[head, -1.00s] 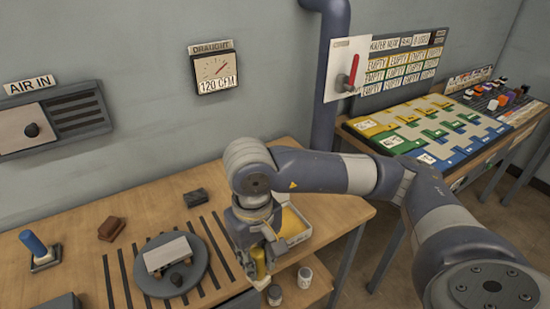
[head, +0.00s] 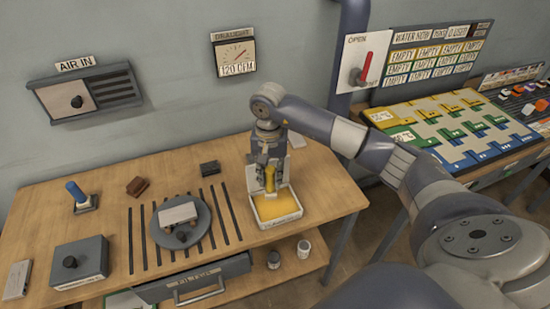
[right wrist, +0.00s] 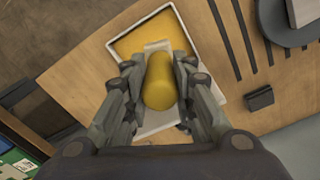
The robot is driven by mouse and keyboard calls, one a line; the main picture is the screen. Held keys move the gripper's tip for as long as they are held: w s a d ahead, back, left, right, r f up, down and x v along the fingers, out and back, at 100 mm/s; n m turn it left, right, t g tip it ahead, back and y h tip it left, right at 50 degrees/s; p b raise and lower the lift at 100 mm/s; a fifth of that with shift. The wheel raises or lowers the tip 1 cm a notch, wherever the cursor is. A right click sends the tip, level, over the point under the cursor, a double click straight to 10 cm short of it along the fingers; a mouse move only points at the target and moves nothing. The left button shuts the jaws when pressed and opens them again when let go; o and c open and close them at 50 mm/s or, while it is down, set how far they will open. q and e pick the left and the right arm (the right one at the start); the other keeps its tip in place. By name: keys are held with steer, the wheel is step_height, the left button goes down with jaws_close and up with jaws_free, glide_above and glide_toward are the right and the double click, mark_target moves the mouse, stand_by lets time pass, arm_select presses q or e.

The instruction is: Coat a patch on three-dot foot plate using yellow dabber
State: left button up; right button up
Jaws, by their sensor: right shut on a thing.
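My right gripper (head: 270,172) is shut on the yellow dabber (head: 270,181), held over the back part of a white tray (head: 281,222) of yellow coating. The right wrist view shows the dabber (right wrist: 159,80) between both fingers (right wrist: 158,85), with the yellow-filled tray (right wrist: 113,48) beyond. I cannot tell whether its tip touches the coating. A pale metal plate (head: 178,214) lies on the round grey turntable (head: 165,238); no dots can be made out on it, so I cannot tell if it is the three-dot foot plate. My left gripper is not in view.
On the wooden bench (head: 50,212) are a blue-handled tool (head: 76,193), a brown block (head: 137,186), a black block (head: 210,167) and a grey box with a knob (head: 80,262). Two small jars (head: 304,249) stand on the lower shelf. Dark slots flank the turntable.

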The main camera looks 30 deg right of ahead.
steer(key=shift+d+f+m, duration=0.2)
steer(key=shift+d+f, duration=0.05)
steer(key=shift+d, duration=0.3)
steer(key=shift+d+f+m, duration=0.2)
steer(key=shift+d+f, duration=0.05)
steer(key=shift+d, duration=0.25)
step_height(320, 180, down, 3)
steer(key=shift+w+a+r+b, duration=0.15)
steer(key=shift+b, duration=0.55)
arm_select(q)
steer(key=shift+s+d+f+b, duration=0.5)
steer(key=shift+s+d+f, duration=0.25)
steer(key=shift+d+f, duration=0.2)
arm_select(e)
steer(key=shift+f, duration=1.3)
jaws_close()
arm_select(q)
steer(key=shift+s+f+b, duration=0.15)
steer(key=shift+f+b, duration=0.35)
arm_select(e)
steer(key=shift+f, duration=0.5)
arm_select(q)
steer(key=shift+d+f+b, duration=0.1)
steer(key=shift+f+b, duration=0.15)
steer(key=shift+b, duration=0.05)
